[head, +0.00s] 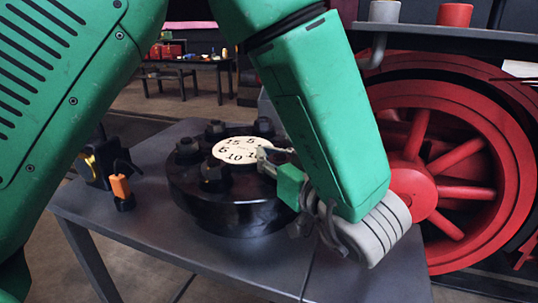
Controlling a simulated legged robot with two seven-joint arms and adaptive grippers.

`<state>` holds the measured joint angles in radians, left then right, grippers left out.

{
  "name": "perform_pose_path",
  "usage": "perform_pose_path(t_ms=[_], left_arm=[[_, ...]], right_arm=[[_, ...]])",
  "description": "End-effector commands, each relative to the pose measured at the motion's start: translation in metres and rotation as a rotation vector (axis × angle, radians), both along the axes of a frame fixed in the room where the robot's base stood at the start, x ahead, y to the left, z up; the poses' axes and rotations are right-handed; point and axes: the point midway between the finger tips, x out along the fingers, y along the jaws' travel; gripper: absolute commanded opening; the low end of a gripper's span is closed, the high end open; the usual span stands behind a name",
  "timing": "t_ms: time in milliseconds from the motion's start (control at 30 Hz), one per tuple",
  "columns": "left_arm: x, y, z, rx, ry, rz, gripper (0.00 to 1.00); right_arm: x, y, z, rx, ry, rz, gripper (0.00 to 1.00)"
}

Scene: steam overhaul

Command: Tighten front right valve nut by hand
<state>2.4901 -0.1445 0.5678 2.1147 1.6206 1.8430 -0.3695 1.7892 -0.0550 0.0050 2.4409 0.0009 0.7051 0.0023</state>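A black round valve body (235,212) sits on a dark grey table, with several dark nuts around its top. The front left nut (213,174), left nut (188,147), back nut (215,129) and back right nut (264,126) show. A white numbered dial (237,150) lies in the middle. My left gripper (272,162) is at the right side of the valve top, beside the dial. The gripper and forearm cover the front right area, so the front right nut is hidden. I cannot tell whether the fingers are open or shut. My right gripper is not in view.
An orange-handled tool (122,188) and a black-and-yellow item (97,162) stand at the table's left. The table top (165,232) is bare in front of the valve. A large red wheel (455,165) stands close behind the table on the right.

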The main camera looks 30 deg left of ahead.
Motion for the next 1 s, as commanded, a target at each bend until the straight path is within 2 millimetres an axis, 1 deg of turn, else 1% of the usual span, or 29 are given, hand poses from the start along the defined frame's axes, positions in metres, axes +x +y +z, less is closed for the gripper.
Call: perform_pose_path(t_ms=[167,367,700,1000], left_arm=[[-0.001,-0.003,-0.001,-0.001,0.005,-0.007,0.0],[-0.001,-0.006,0.001,0.0,0.008,-0.064,0.0],[0.003,-0.012,0.001,0.003,0.013,-0.292,0.0],[0.005,-0.015,-0.001,0.002,0.013,-0.474,0.0]], right_arm=[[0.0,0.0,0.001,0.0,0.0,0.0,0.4],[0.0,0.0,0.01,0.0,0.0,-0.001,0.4],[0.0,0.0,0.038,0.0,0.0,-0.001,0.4],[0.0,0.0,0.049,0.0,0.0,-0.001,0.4]])
